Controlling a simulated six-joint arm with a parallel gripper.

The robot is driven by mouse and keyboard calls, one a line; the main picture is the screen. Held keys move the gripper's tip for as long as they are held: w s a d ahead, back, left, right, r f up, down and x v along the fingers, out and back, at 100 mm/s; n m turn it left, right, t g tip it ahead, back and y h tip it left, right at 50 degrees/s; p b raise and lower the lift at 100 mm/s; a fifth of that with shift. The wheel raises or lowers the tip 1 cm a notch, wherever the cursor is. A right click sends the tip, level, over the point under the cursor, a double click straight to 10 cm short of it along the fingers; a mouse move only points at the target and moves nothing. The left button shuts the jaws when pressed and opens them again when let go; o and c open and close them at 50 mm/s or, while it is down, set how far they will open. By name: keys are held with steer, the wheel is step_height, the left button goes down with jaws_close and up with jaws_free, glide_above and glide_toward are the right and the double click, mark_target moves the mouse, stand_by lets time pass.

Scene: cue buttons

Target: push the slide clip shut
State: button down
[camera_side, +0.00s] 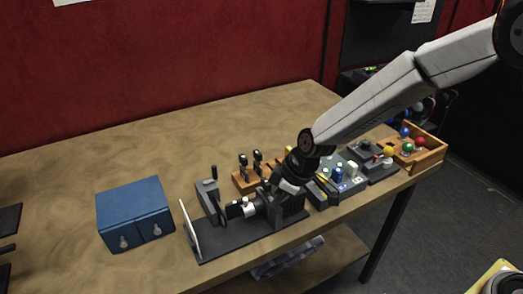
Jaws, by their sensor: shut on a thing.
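A dark bench-like device lies along the front of the table, with a flat dark base (230,240), an upright white plate (191,232) at its left end and a grey block with an upright lever (207,194) behind. I cannot clearly pick out the slide clip among its small dark parts. My gripper (243,209) reaches down from the right and points left, low over the base, beside a dark upright piece (219,207). It is shut on a small part of the device; the wrist and dark fingers hide which part.
A blue two-drawer box (135,213) stands to the left. An orange rack with dark upright tools (246,181) is behind my gripper. Grey button panels (352,178) and a wooden tray of coloured knobs (425,152) are at the right. The back left tabletop is clear.

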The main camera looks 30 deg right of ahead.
steer(key=c, duration=0.6)
jaws_free()
steer(key=shift+w, duration=0.2)
steer(key=shift+s+r, duration=0.1)
steer(key=shift+v, duration=3.8)
steer(key=s+d+f+m+h, duration=0.1)
steer(key=s+d+m, duration=0.2)
steer(key=d, duration=0.3)
steer(key=s+d+f+m+h, duration=0.1)
steer(key=s+d+m, duration=0.2)
steer(key=s+d, duration=0.3)
steer(key=s+d+f+m+h, duration=0.1)
steer(key=s+d+m, duration=0.2)
steer(key=s+d, duration=0.2)
steer(key=shift+s+d+f, duration=0.1)
steer(key=shift+d+f, duration=0.3)
